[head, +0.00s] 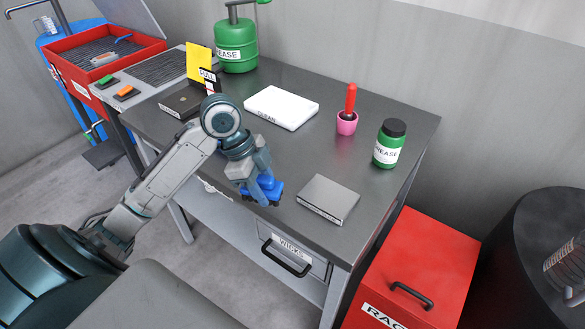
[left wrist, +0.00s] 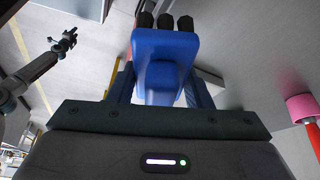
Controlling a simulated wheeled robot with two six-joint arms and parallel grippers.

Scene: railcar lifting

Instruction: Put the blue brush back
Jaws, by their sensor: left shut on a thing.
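The blue brush (head: 265,186) is held in my left gripper (head: 258,178), near the front edge of the dark table in the head view. In the left wrist view the blue brush (left wrist: 165,62) sits between the fingers, with dark bristle tufts at its far end. A green brush (head: 105,81) and an orange brush (head: 125,93) lie on the grey side stand at the left. My right gripper (left wrist: 67,40) shows small at the upper left of the left wrist view; its jaws are too small to read.
The dark table (head: 230,185) carries a white CLEAN pad (head: 281,107), a grey block (head: 328,199), a pink cup (head: 347,124) with a red handle, a green jar (head: 389,145), a dark box (head: 186,102) and a green grease can (head: 236,45). A red basin (head: 100,55) stands left.

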